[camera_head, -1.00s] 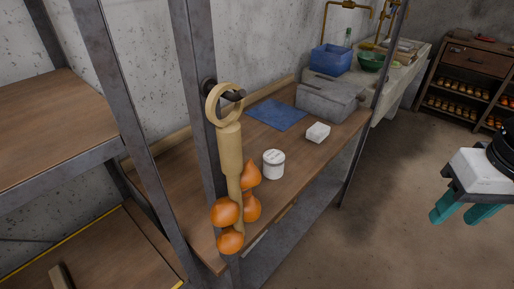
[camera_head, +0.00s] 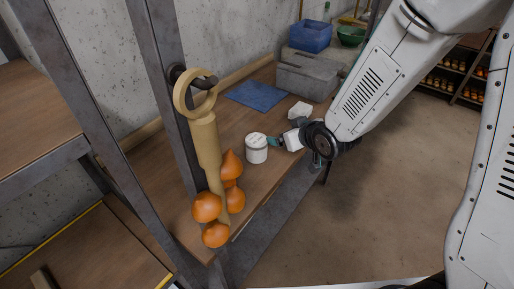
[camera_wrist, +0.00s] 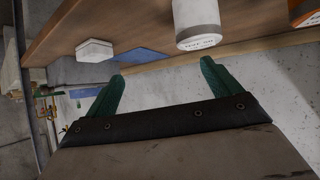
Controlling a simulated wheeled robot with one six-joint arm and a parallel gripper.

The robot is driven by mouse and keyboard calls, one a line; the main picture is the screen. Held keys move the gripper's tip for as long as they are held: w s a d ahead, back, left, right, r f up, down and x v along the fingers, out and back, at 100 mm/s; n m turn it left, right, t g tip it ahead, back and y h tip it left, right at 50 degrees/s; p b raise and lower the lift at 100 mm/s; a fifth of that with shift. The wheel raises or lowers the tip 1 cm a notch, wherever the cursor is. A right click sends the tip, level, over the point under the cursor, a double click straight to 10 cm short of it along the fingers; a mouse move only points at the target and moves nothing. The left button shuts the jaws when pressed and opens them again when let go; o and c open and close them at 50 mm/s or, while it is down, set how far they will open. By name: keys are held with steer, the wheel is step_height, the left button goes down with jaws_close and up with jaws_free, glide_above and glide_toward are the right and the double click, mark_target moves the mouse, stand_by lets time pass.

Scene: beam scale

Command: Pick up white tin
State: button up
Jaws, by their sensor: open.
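The white tin (camera_head: 257,154), a small cylinder with lettering on its lid, stands upright on the wooden shelf (camera_head: 177,189). My gripper (camera_head: 273,141) is just right of the tin in the head view, its teal fingers pointing toward it. In the wrist view, the tin (camera_wrist: 196,22) is at the top, ahead of the right finger. The open, empty fingers of my gripper (camera_wrist: 162,72) are spread there, and the tin does not appear to be between them. The head view partly hides the fingers.
A white block (camera_head: 300,109) is behind my gripper. A blue mat (camera_head: 256,95) and grey metal box (camera_head: 306,78) lie farther back. Orange gourds (camera_head: 207,207) hang by the metal post (camera_head: 165,80), left of the tin. Open floor is on the right.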

mark_target(263, 146)
steer(key=a+f+y, duration=0.1)
steer(key=a, duration=0.1)
steer(key=a+f+y, duration=0.1)
steer(key=a+f, duration=0.1)
steer(key=a+f+n+y, duration=0.1)
steer(key=shift+s+a+f+t, duration=0.4)
steer(key=shift+w+a+f, duration=0.1)
steer(key=shift+a+f, duration=0.05)
steer(key=shift+a, duration=0.05)
steer(key=x, duration=0.7)
steer(key=shift+w+f, duration=0.2)
steer(key=shift+f, duration=0.05)
steer(key=c, duration=1.3)
